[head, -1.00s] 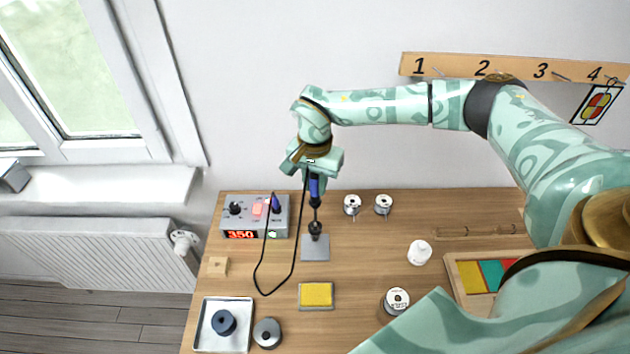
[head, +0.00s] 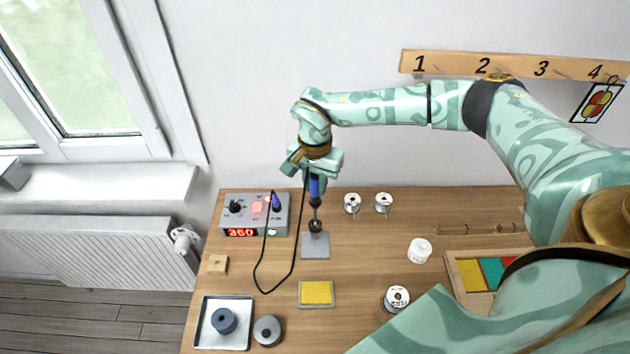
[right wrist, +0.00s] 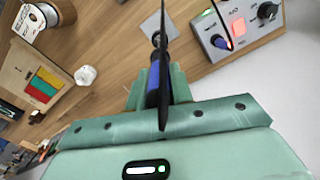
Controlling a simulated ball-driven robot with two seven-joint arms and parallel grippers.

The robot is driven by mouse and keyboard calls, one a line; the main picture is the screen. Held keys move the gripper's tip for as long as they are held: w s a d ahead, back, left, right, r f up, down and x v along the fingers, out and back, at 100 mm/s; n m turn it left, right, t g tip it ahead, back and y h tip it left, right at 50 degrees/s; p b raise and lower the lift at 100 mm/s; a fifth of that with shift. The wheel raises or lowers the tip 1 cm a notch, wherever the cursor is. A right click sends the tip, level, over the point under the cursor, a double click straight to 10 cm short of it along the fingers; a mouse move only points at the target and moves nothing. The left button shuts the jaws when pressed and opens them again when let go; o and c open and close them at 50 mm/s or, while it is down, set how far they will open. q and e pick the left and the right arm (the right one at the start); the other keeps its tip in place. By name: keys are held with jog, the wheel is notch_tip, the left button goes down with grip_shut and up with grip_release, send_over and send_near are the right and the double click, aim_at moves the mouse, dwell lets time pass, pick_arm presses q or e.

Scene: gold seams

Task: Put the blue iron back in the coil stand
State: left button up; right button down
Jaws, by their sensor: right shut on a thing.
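The blue iron (head: 315,187) hangs tip down from my right gripper (head: 314,176), which is shut on its blue handle. The iron also shows in the right wrist view (right wrist: 154,84), with the gripper's fingers (right wrist: 158,88) on both sides of it. Below it is the coil stand, a grey square base (head: 316,251) with a dark coil (head: 316,226). The iron's lower end meets the coil top in the head view; I cannot tell how deep it sits. A black cord loops from the iron to the station (head: 242,214), whose display reads 360. My left gripper is not in view.
A yellow sponge (head: 316,293) lies in front of the stand. A white jar (head: 420,250), another spool (head: 396,298) and a tray with a dark roll (head: 205,333) stand nearby. The loose cord (head: 256,275) hangs left of the stand.

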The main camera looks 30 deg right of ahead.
aim_at(315, 209)
jog(key=shift+f+b, duration=0.5)
jog(key=shift+f, duration=0.8)
dwell(0.4)
jog(key=shift+f+b, duration=0.6)
jog(key=shift+f, duration=1.15)
dwell(0.9)
jog(key=shift+f+b, duration=0.55)
jog(key=shift+f, duration=1)
dwell(0.3)
jog(key=c, duration=0.7)
grip_release()
jog(key=shift+o, duration=0.2)
